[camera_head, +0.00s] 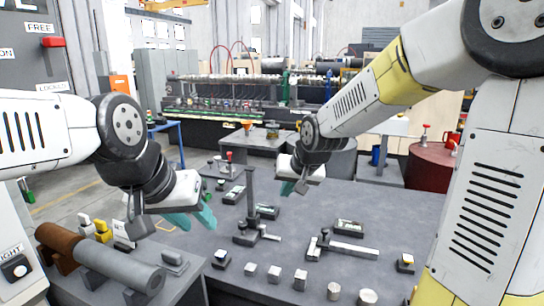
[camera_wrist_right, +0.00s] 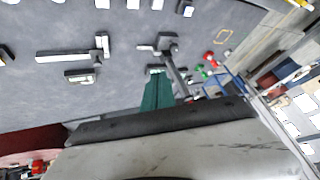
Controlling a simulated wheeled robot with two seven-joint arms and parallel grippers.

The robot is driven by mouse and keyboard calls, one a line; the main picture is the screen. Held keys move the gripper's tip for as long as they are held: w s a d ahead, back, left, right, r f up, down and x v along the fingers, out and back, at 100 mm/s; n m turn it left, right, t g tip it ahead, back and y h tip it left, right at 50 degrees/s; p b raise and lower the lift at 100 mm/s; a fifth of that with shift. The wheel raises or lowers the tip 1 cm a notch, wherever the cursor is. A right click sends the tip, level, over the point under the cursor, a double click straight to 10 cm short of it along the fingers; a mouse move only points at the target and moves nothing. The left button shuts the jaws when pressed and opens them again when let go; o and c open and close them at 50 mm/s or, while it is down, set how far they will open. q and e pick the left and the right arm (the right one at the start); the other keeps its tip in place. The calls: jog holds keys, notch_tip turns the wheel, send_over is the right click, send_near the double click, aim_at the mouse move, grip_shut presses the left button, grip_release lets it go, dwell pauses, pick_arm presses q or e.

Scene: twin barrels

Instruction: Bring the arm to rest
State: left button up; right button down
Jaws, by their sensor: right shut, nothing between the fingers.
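My left gripper (camera_head: 197,219) hangs at the left edge of the grey table, its two teal fingers apart with nothing seen between them. My right arm comes in from the upper right, and its gripper (camera_head: 288,188) is above the far middle of the table, its teal fingers partly hidden behind the wrist. In the right wrist view, the teal fingers (camera_wrist_right: 157,91) are together and empty, above the table.
The grey table (camera_head: 350,215) carries an upright post (camera_head: 250,195), a long caliper-like tool (camera_head: 347,249), and a front row of small blocks and cylinders (camera_head: 300,279). A side bench at left holds a brown and grey cylinder (camera_head: 120,268). A red drum (camera_head: 430,165) stands right.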

jog(key=s+d+r, duration=0.2)
jog(key=s+d, duration=0.3)
jog(key=s, duration=0.6)
jog(key=s+d+r, duration=0.3)
jog(key=s+d, duration=0.2)
jog(key=s, duration=0.6)
jog(key=shift+d+g+h, duration=0.25)
jog(key=shift+g+h, duration=0.05)
jog(key=shift+h, duration=0.1)
jog(key=shift+w+r, duration=0.1)
jog(key=shift+r, duration=0.05)
